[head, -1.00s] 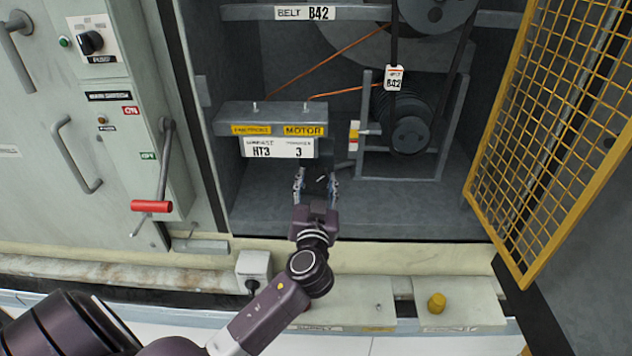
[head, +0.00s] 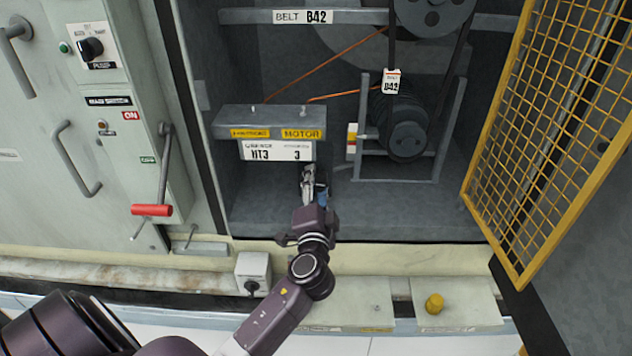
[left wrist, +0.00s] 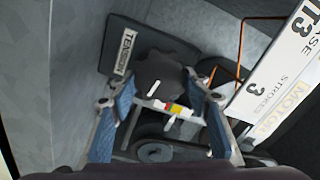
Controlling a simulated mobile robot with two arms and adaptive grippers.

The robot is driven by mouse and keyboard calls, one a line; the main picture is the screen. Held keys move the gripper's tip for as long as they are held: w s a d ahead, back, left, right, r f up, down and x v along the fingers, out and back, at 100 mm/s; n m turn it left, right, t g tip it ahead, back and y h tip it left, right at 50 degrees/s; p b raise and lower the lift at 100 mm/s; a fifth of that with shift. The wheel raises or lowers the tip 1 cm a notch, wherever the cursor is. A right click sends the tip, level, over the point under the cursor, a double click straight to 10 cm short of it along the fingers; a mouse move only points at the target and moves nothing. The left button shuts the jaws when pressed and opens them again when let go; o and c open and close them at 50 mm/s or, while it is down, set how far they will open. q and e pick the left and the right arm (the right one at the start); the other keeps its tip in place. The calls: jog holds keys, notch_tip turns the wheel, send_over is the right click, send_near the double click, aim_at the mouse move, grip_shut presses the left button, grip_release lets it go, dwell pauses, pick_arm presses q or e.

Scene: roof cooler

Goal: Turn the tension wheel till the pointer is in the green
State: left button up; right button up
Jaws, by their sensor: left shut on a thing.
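The tension wheel (left wrist: 160,72) is a dark lobed knob with a white mark, in front of a dark plate labelled TENSION (left wrist: 124,52) in the left wrist view. My left gripper (head: 309,172) reaches in under the HT3 sign, and its fingers hide the wheel in the head view. In the left wrist view the blue-padded fingers of the gripper (left wrist: 159,84) are shut on the wheel from both sides. A small coloured scale (left wrist: 175,109) shows red, yellow, green and white beyond the wheel. It also shows in the head view (head: 352,140). I cannot tell where its pointer stands.
A grey bar with the HT3 sign (head: 278,150) hangs just above my gripper. A motor with a belt (head: 405,135) stands to the right. A yellow mesh door (head: 545,140) is open at right. A red-handled lever (head: 152,210) is on the left panel.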

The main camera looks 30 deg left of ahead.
pick_arm(q)
jog(key=m+p, duration=0.1)
jog(key=m, duration=0.2)
jog(key=shift+m, duration=0.4)
jog(key=m+p, duration=0.1)
jog(key=m, duration=0.2)
jog(key=shift+m+p, duration=0.3)
jog(key=shift+p, duration=0.05)
jog(key=m+p, duration=0.1)
jog(key=m, duration=0.2)
jog(key=shift+f+m+p, duration=0.2)
jog(key=shift+m+p, duration=0.15)
jog(key=shift+m, duration=0.05)
jog(key=shift+f+m+p, duration=0.1)
jog(key=shift+m+p, duration=0.2)
jog(key=shift+m, duration=0.4)
jog(key=o, duration=1.1)
jog(key=shift+s, duration=0.1)
